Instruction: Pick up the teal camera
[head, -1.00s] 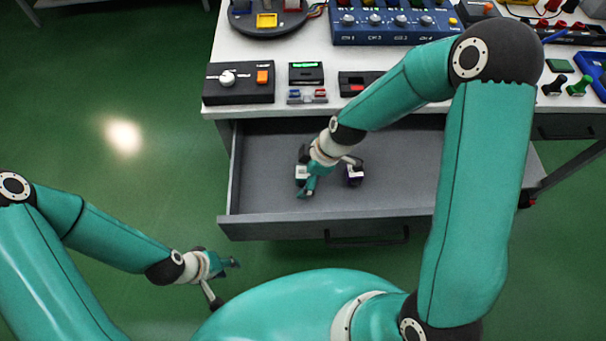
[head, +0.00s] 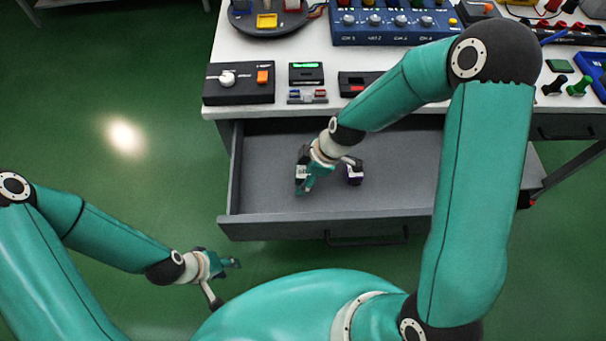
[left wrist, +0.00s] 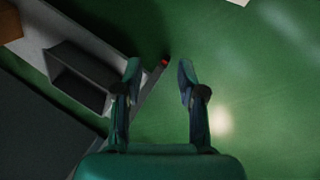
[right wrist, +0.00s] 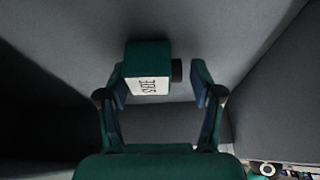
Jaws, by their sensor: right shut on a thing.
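The teal camera (right wrist: 147,52), a small block with a pale lettered label and a dark lens on its right side, is between the fingers of my right gripper (right wrist: 158,82) in the right wrist view. The gripper is shut on it. In the head view my right gripper (head: 307,183) is low inside the open drawer (head: 270,222), and the arm and fingers hide most of the camera. My left gripper (head: 232,263) is over the green floor in front of the drawer; in the left wrist view its fingers (left wrist: 158,75) are apart and empty.
Drawer walls stand around the gripper. The white bench top (head: 217,65) above holds a black switch box (head: 240,84) and several devices. The drawer's right part looks clear.

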